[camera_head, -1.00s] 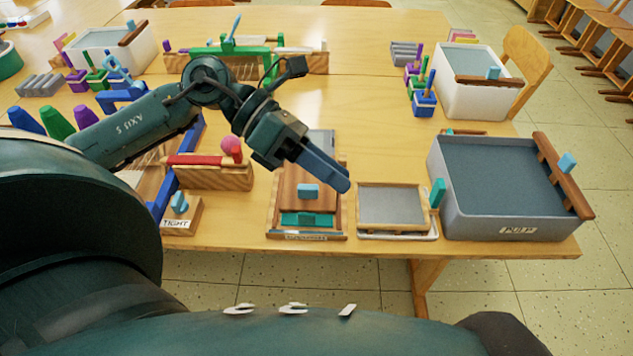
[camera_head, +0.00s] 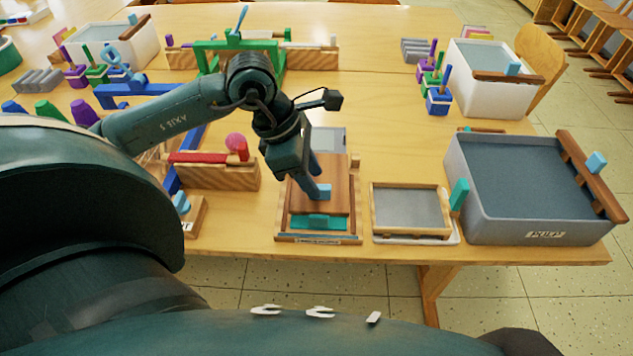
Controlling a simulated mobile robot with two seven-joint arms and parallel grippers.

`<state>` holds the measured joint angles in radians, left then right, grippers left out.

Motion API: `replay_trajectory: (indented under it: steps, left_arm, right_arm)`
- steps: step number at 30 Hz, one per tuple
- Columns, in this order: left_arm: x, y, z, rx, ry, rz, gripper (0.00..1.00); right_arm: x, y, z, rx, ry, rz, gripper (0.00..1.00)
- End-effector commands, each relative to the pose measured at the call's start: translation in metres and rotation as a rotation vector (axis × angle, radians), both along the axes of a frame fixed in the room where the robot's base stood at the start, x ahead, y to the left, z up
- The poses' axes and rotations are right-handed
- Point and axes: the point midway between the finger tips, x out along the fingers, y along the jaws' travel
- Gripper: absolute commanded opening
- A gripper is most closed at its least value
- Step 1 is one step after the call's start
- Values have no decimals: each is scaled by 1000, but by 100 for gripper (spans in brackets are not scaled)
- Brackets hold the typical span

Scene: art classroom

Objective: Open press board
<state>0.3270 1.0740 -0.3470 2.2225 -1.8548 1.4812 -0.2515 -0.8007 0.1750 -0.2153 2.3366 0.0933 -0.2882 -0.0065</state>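The press board is a brown wooden board (camera_head: 335,174) lying flat in a light wooden frame near the table's front edge. A light blue knob (camera_head: 325,192) is on its near part, and a teal piece (camera_head: 318,222) lies at the near side of the frame. My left gripper (camera_head: 314,184) points down over the board, with its blue fingers right at the knob. Its wrist hides the far left part of the board. Whether the fingers are closed around the knob or only beside it, I cannot tell. My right gripper is not in view.
A framed screen (camera_head: 408,208) and a grey pulp tub (camera_head: 530,190) stand to the right of the board. A wooden block with a red bar (camera_head: 208,170) stands close on the left. Bare table (camera_head: 400,130) lies behind the screen.

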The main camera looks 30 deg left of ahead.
Motion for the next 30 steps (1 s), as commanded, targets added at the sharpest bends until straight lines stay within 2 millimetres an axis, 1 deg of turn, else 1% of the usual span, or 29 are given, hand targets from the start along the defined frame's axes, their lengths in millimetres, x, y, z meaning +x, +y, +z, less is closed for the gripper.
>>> replay_trajectory:
  steps: [1,3,6,10,16,30]
  left_arm:
    - [1,-3,-8,-3,2,0,36]
    - [3,-5,-15,-3,2,0,36]
    - [5,-7,-21,-2,1,1,36]
    - [5,-8,-24,-1,1,1,36]
    - [5,-8,-24,-1,1,1,36]
    - [5,-8,-24,0,0,1,0]
  right_arm:
    - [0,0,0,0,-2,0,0]
    - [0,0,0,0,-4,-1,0]
    - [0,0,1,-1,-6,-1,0]
    - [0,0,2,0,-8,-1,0]
    - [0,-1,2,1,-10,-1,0]
    - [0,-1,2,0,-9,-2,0]
